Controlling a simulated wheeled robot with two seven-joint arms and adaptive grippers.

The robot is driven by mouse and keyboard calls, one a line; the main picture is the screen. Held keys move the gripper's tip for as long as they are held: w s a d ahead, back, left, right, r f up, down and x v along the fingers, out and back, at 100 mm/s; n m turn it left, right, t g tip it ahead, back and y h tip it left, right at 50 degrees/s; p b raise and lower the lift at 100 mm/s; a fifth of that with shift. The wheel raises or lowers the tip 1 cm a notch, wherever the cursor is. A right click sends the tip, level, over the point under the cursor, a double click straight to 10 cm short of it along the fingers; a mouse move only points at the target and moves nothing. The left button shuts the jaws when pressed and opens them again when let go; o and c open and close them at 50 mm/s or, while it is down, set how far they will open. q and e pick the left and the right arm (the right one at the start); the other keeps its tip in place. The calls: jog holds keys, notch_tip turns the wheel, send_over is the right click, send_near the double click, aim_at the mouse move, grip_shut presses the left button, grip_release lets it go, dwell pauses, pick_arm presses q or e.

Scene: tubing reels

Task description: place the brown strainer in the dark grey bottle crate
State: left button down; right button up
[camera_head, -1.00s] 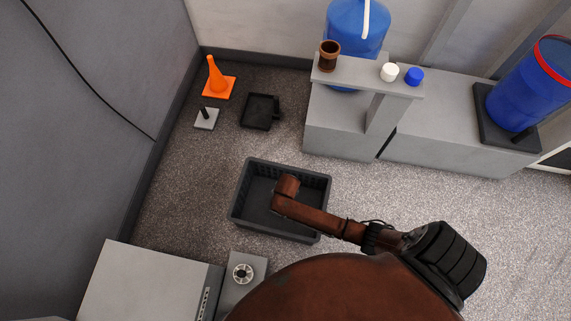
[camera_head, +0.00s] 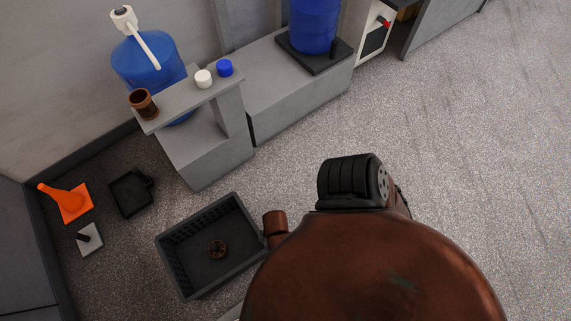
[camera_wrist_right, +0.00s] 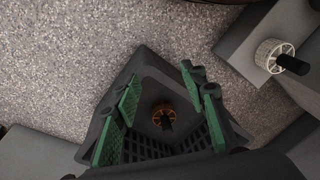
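In the right wrist view the strainer (camera_wrist_right: 163,113) shows as a brown ring with a dark stub, inside the crate (camera_wrist_right: 160,62). My right gripper (camera_wrist_right: 162,82) has its green-padded fingers spread wide apart over the crate. It is open with nothing between the fingers, and the strainer sits below, apart from them. The right gripper is hidden in the head view. My left gripper is not in view.
A shelf with a brown cup (camera_head: 143,104) and two caps stands behind. A pale spoked disc (camera_wrist_right: 271,56) shows in the wrist view.

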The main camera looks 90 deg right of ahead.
jog(key=s+d+r, duration=0.3)
jog(key=s+r, duration=0.5)
jog(key=s, duration=0.1)
jog(key=shift+s+d, duration=0.25)
jog(key=shift+d, duration=0.05)
